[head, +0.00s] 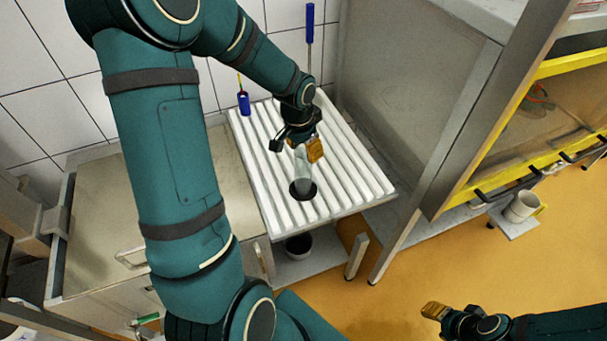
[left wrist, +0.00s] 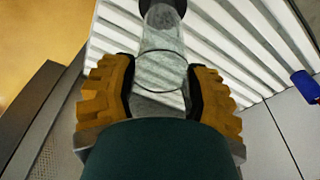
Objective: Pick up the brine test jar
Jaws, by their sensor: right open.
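The brine test jar (head: 303,168) is a clear, slim glass vessel, seen over the white ribbed draining board (head: 348,180). It also shows in the left wrist view (left wrist: 162,68), between the two yellow fingers. My left gripper (head: 305,149) has its dark finger pads against both sides of the jar and looks shut on it. My right gripper (head: 435,311) is open and empty over the orange floor, far from the jar.
A blue-handled tool (head: 243,103) is at the board's back left, and another (head: 310,24) stands at the back. A steel cabinet (head: 150,200) is on the left. A white mug (head: 522,206) stands at the right.

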